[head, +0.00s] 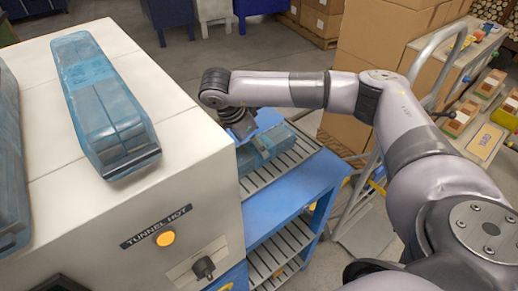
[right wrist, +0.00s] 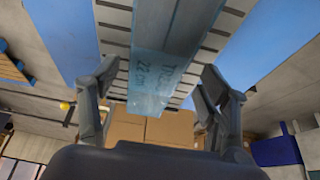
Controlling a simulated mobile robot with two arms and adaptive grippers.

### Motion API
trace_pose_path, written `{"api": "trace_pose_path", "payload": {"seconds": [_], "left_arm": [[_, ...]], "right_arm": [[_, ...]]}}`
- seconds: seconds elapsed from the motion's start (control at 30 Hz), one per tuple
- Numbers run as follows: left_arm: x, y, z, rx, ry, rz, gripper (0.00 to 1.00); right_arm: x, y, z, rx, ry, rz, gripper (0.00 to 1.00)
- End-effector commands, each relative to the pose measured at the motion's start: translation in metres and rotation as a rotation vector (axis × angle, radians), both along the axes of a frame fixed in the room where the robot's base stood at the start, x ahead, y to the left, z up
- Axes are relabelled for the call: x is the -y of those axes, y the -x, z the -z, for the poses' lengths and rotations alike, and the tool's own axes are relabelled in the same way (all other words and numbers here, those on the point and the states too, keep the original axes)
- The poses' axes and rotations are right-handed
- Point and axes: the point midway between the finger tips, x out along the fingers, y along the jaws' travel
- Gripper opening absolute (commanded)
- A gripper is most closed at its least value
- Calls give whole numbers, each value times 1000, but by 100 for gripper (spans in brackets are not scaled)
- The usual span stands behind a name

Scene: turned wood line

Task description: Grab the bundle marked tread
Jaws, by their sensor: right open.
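A bundle in blue film (head: 262,150) lies on the roller outfeed beside the tunnel. In the right wrist view my right gripper (right wrist: 160,78) is open, one finger on each side of the bundle's near end, with gaps visible on both sides. My left gripper is not in view.
The white tunnel housing (head: 190,165), labelled "TUNNEL HOT", stands left of the outfeed. Another blue-wrapped bundle (head: 105,105) lies on its top, with one more (head: 8,160) at the left edge. Cardboard boxes (head: 375,45) and a loaded cart (head: 487,100) stand beyond my right arm.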

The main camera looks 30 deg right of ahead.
Motion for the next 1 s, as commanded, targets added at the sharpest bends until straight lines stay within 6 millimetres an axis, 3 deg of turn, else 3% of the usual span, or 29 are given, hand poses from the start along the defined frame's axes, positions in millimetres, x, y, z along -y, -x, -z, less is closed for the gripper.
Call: {"api": "trace_pose_path", "payload": {"seconds": [0.07,0.23,0.5,1.0], "left_arm": [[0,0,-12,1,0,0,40],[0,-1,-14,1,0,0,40],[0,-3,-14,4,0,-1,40],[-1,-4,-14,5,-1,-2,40]], "right_arm": [[7,4,9,-5,1,2,70],[14,3,29,-3,1,1,70],[15,2,32,-1,1,0,70],[15,2,32,-1,0,0,37]]}}
